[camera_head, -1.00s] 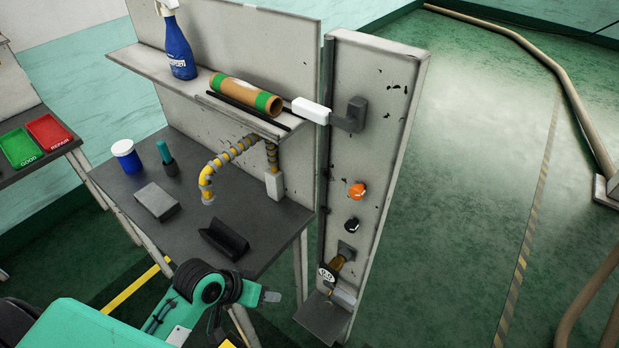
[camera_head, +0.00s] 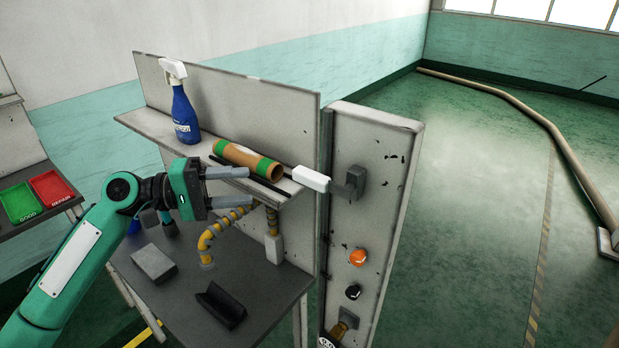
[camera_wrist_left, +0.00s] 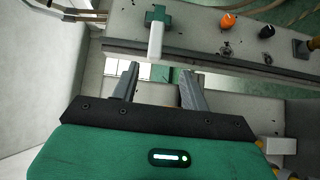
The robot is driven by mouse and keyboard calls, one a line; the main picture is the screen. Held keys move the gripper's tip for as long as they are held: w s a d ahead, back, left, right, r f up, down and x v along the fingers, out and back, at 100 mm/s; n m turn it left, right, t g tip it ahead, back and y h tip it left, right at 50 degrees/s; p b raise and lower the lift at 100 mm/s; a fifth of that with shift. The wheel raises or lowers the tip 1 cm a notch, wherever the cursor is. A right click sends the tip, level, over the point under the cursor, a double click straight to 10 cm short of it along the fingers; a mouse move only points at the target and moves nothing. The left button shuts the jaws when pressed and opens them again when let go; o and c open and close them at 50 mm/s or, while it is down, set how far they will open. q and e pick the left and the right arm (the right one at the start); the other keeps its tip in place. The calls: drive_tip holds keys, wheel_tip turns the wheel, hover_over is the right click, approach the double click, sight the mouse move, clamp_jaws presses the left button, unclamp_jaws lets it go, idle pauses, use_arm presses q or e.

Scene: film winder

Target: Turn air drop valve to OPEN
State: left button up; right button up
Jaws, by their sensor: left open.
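A lever with a white handle (camera_head: 311,179) sticks out to the left from a grey mount (camera_head: 354,182) high on the upright panel. The white handle also shows in the left wrist view (camera_wrist_left: 156,41), beyond my fingers. I cannot read any OPEN mark or tell which fitting is the air drop valve. My left gripper (camera_head: 249,187) is open and empty, in front of the shelf, left of the handle and apart from it. In the left wrist view its fingers (camera_wrist_left: 160,82) spread below the handle. My right gripper is not in view.
Lower on the panel are an orange knob (camera_head: 357,257), a black knob (camera_head: 353,292) and a brass-coloured fitting (camera_head: 348,318). A cardboard tube (camera_head: 246,160) and a blue spray bottle (camera_head: 184,112) are on the shelf. The floor right of the panel is open.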

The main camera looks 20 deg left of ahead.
sight(300, 179)
use_arm(q)
drive_tip(key=p+x, duration=0.2)
drive_tip(key=x, duration=0.2)
drive_tip(key=p+x, duration=0.2)
drive_tip(key=x, duration=0.2)
drive_tip(key=r+p+x, duration=0.1)
drive_tip(key=p+x, duration=0.1)
drive_tip(key=x, duration=0.2)
drive_tip(key=shift+w+d, duration=0.25)
drive_tip(key=shift+d, duration=0.05)
drive_tip(key=shift+w+d+f, duration=0.1)
drive_tip(key=shift+w+d, duration=0.05)
drive_tip(key=shift+d, duration=0.25)
clamp_jaws()
